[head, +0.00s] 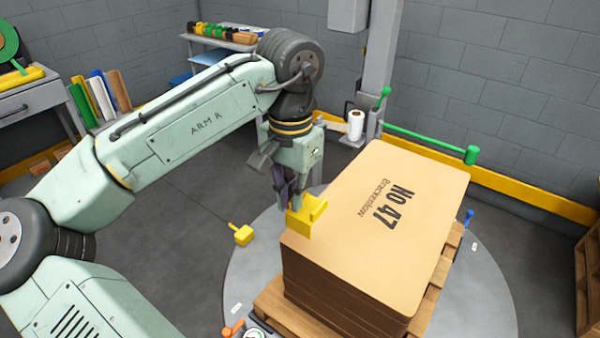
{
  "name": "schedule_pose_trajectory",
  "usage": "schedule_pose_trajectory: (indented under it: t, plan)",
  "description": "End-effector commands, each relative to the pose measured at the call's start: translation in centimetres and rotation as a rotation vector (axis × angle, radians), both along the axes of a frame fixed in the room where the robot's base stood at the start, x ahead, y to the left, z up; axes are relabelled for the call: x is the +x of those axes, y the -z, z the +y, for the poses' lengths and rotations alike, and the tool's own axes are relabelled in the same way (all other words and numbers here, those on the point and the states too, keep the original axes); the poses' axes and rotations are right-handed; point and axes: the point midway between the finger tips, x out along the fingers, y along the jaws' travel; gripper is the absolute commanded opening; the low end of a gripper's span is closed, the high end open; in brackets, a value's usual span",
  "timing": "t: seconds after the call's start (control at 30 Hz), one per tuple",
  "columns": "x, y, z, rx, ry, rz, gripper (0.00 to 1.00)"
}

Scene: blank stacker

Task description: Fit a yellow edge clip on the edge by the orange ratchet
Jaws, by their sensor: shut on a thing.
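My gripper (292,200) points down and is shut on a yellow edge clip (308,218). The clip is at the left top edge of a stack of brown cardboard blanks (400,215), near its left corner. I cannot tell whether the clip is seated on the edge or just above it. The stack's top sheet is printed "No 47". The orange ratchet (233,329) is low in the picture, beside the pallet's near left corner and partly cut off by the frame.
The stack stands on a wooden pallet (272,302) on a round grey turntable (490,300). A yellow ratchet-like piece (242,235) is left of the stack, a blue one (469,217) right. A green bar (425,140) runs behind the stack by a grey column (378,75).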

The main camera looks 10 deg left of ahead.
Motion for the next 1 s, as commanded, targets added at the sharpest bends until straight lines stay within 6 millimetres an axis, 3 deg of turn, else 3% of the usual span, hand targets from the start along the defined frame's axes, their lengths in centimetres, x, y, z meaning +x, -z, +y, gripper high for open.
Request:
schedule_pose_trajectory:
  t: [0.37, 1.0]
  plan:
    - [0.0, 1.6, 0.0, 0.001, -0.001, 0.000, 0.00]
    - [0.0, 7.2, 0.0, -0.002, 0.000, 0.001, 0.00]
